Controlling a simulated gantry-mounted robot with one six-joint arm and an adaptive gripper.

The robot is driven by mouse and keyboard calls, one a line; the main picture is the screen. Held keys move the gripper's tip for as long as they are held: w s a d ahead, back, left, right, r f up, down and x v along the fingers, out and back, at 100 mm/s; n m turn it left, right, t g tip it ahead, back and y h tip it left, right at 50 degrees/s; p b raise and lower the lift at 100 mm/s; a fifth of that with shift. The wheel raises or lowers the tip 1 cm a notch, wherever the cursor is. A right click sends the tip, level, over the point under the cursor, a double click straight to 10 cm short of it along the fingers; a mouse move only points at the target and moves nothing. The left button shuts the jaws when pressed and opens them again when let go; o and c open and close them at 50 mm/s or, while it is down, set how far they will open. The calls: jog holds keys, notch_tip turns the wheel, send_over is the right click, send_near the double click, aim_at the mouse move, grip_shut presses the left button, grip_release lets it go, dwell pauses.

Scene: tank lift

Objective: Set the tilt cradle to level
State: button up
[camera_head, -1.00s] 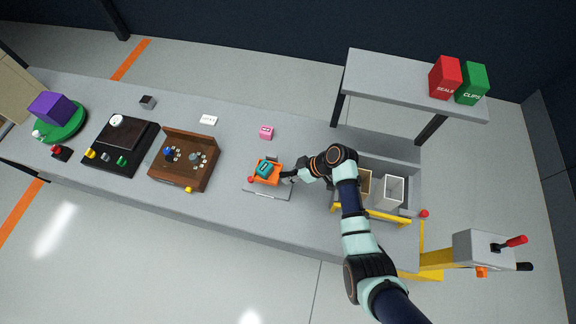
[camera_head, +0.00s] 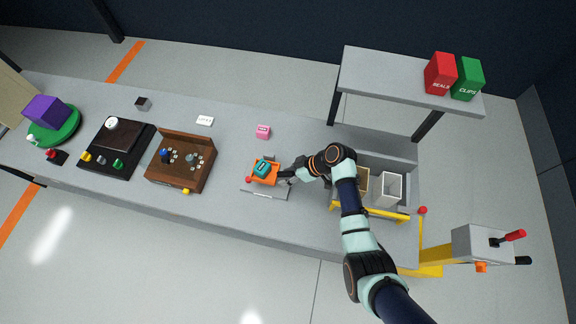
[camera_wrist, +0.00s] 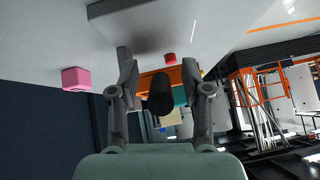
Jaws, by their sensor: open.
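The orange tilt cradle (camera_head: 268,181) sits on a grey base plate (camera_head: 258,193) on the bench, with a teal block (camera_head: 262,170) in it. A red knob (camera_head: 248,180) is at its left side. My gripper (camera_head: 286,176) is close at the cradle's right side. In the wrist view my gripper (camera_wrist: 158,75) is open, its fingers on either side of a dark round handle end (camera_wrist: 160,95). I cannot tell whether a finger touches it. Behind it the orange cradle (camera_wrist: 190,75) is partly hidden. The cradle's exact tilt is hard to tell.
A pink block (camera_head: 263,132) stands behind the cradle. A wooden box (camera_head: 180,175) is to the left. A grey shelf (camera_head: 400,88) and a white bin (camera_head: 390,188) are to the right. The bench just left of the cradle is clear.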

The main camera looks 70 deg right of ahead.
jog(key=v, duration=1.2)
jog(key=w+a+r+t+h, duration=0.1)
jog(key=w+a+r, duration=0.45)
jog(key=a, duration=0.35)
jog(key=w+a+r+h, duration=0.1)
jog(key=w+a+r, duration=0.3)
jog(key=w+a, duration=0.4)
jog(key=w+a+r+t+h, duration=0.1)
jog(key=w+a+r, duration=0.45)
jog(key=a, duration=0.45)
jog(key=s+a+r+t, duration=0.1)
jog(key=a+r+t, duration=0.1)
jog(key=a+r, duration=0.65)
notch_tip(320, 180, up, 17)
jog(key=a+p, duration=0.2)
jog(key=p, duration=1.5)
jog(key=shift+s+a+f+t+y, duration=0.2)
jog(key=shift+s+a+t+y, duration=0.1)
jog(key=shift+t+y, duration=0.1)
